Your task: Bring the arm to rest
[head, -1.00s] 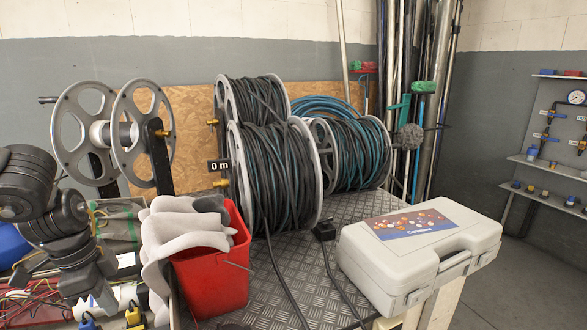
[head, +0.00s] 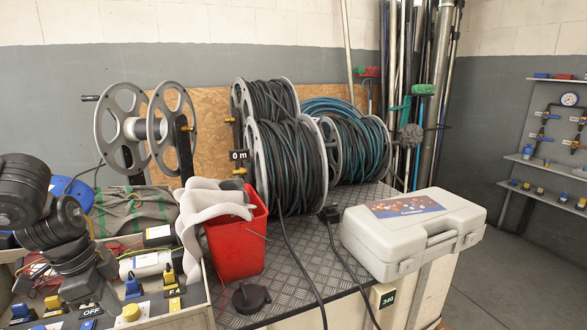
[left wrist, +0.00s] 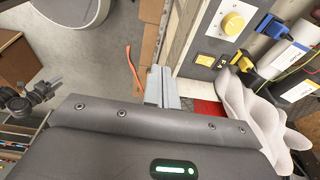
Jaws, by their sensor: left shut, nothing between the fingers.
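My left arm (head: 50,205), dark and jointed, comes in from the left edge of the head view. Its gripper (head: 88,285) hangs low over the control box, near the plugs and wires. In the left wrist view, the grey fingers (left wrist: 160,86) are together with nothing between them.
The control box (head: 140,310) carries plugs and a yellow knob. A red bucket (head: 236,245) with grey cloth-like pieces (head: 208,205) stands beside it. Hose reels (head: 285,150) and a grey case (head: 412,235) occupy the bench (head: 310,262). Floor (head: 500,285) is clear at right.

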